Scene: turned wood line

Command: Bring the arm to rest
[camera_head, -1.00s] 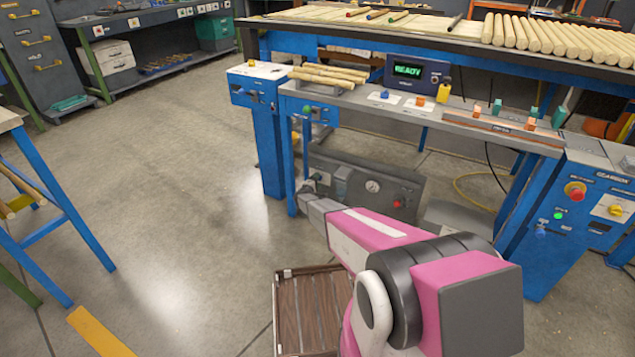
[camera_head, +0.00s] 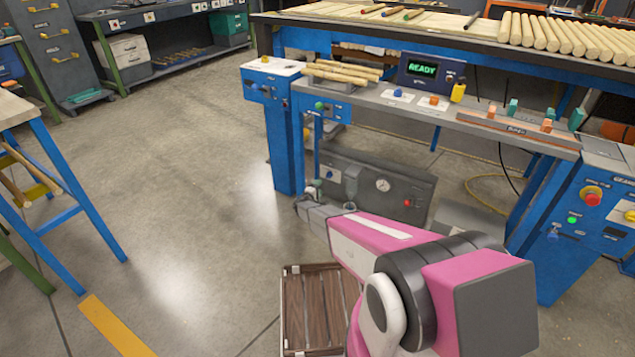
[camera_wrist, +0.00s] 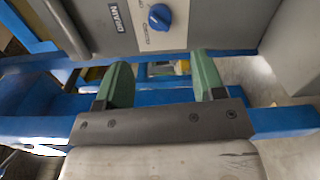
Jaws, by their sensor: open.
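My arm, pink and dark grey, reaches forward from the bottom right in the head view, low in front of the blue workbench (camera_head: 282,140). Its far end is at the grey wrist part near the bench's legs; the fingers are hard to make out there. In the wrist view my gripper (camera_wrist: 162,85) shows two green fingers standing wide apart with nothing between them. Beyond the fingers are blue frame bars and a grey box (camera_wrist: 160,22) with a blue knob marked DRAIN.
A grey unit with a gauge (camera_head: 372,185) sits under the bench. A wooden slatted panel (camera_head: 312,312) is on the floor beside my arm. A blue-legged table (camera_head: 85,190) stands at the left. The floor between (camera_head: 190,170) is clear. Dowels (camera_head: 560,38) lie on the bench top.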

